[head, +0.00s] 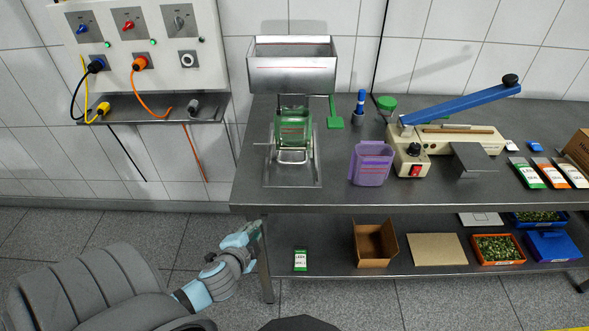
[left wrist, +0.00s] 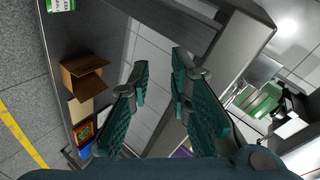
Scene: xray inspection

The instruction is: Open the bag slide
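A steel hopper (head: 292,68) stands at the back left of the bench. Below it a green translucent container (head: 293,130) sits in a metal frame with a wire handle (head: 292,156) at the front, on a steel plate. I take this frame to be the bag slide; how far it is open I cannot tell. Green parts of this station (left wrist: 262,100) also show at the right of the left wrist view. My left gripper (head: 254,234) is below and left of the station, by the bench's front left corner. Its fingers (left wrist: 160,88) are apart with nothing between them. My right gripper is out of view.
The bench edge (head: 400,203) lies between my left gripper and the station. A purple container (head: 371,163) and a sealer with a blue lever (head: 460,104) stand to the right. The lower shelf (head: 335,262) holds a cardboard box (head: 375,243). A control panel (head: 140,45) hangs left.

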